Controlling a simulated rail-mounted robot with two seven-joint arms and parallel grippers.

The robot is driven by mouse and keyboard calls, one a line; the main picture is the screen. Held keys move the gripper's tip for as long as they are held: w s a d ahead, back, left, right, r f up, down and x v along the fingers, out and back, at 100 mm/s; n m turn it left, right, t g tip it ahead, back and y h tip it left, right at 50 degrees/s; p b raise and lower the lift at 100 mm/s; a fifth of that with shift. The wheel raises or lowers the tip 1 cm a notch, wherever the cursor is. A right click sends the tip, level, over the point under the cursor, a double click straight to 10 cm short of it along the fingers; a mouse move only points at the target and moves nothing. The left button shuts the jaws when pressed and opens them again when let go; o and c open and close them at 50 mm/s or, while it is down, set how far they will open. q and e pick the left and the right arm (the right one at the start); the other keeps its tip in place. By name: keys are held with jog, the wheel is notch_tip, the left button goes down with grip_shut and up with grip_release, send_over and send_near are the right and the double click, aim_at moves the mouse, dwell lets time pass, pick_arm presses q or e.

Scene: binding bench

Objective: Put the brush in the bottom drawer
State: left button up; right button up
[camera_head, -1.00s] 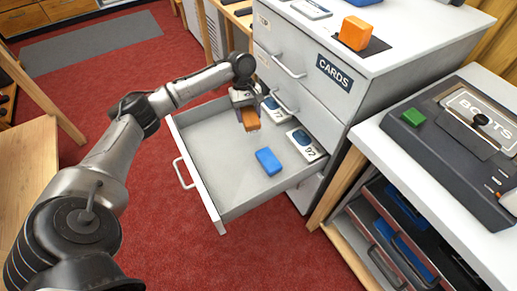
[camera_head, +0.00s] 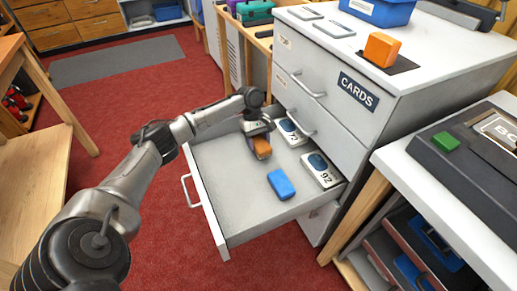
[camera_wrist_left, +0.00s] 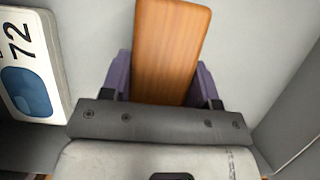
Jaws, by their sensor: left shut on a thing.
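The brush, a brown wooden block, is in my left gripper; it shows in the head view (camera_head: 262,151) and fills the middle of the left wrist view (camera_wrist_left: 172,45). My left gripper (camera_head: 258,137) is shut on it, with a purple finger on each side. It is over the inside of the open, lowest visible drawer (camera_head: 225,185) of the grey cabinet. I cannot tell whether the brush touches the drawer floor; any bristles are hidden. My right gripper is not in view.
The drawer holds a blue block (camera_head: 281,184) and two numbered cards, 72 (camera_head: 291,131) and 92 (camera_head: 321,170). The cabinet's upper drawers (camera_head: 320,85) are shut. An orange block (camera_head: 382,49) sits on top. The drawer's front-left floor is clear.

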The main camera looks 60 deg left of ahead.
pick_arm(q)
notch_tip(320, 180, down, 2)
jog(key=shift+f+b, duration=0.1)
jog(key=shift+b, duration=0.4)
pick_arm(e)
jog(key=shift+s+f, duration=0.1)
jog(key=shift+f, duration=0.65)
pick_arm(q)
jog(key=shift+p, duration=0.45)
jog(key=o, duration=1)
jog(key=shift+f, duration=0.1)
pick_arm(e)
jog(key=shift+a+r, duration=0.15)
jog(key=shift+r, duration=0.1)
